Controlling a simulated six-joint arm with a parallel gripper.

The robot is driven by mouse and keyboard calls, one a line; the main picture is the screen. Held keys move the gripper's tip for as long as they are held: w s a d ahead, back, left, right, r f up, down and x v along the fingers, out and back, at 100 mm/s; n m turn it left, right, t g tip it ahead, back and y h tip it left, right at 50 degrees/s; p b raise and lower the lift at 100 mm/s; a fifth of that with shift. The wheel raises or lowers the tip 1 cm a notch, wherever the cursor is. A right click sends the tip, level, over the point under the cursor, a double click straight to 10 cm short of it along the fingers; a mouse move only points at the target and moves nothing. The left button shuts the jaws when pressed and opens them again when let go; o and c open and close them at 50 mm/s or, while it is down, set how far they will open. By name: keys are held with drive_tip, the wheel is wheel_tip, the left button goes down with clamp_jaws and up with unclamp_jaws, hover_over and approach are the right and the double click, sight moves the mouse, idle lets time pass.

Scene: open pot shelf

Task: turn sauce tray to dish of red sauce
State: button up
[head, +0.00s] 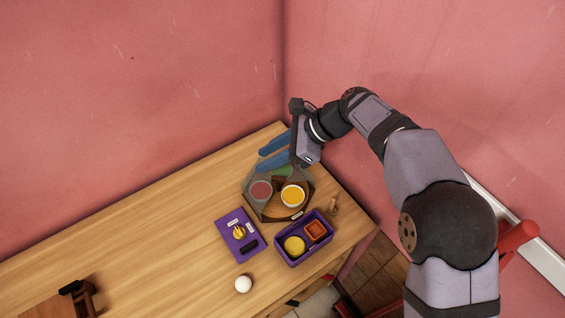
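The sauce tray (272,211) is a dark, many-sided tray near the far right corner of the wooden table. A dish of red sauce (260,190) is at its left and a dish of yellow sauce (292,196) at its front right. A green patch (283,171), perhaps a third sauce, is partly hidden at the back under my gripper. A small white label shows on the tray's front edge, nearest the yellow dish. My gripper (264,159) has two blue fingers, spread apart with a gap, over the tray's back left. I cannot tell whether they touch the tray.
A purple box (290,262) with a yellow round thing and an orange square dish stands in front of the tray. A purple board (238,236) lies left of it. A small wooden object (334,207) is at the right, and a white ball (243,284) near the front.

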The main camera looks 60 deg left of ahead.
drive_tip(key=w+f+n+t+h, duration=0.1)
drive_tip(key=f+t, duration=0.1)
drive_tip(key=m+t+h, duration=0.2)
approach(279, 177)
drive_tip(key=shift+g+y, duration=0.3)
drive_tip(key=shift+d+p+x, duration=0.15)
drive_tip(key=shift+p+x, duration=0.45)
drive_tip(key=shift+x, duration=1.4)
drive_tip(key=shift+d+p+x, duration=0.15)
drive_tip(key=shift+p+x, duration=0.45)
drive_tip(key=shift+x, duration=1.4)
drive_tip(key=shift+w+f, duration=0.15)
clamp_jaws()
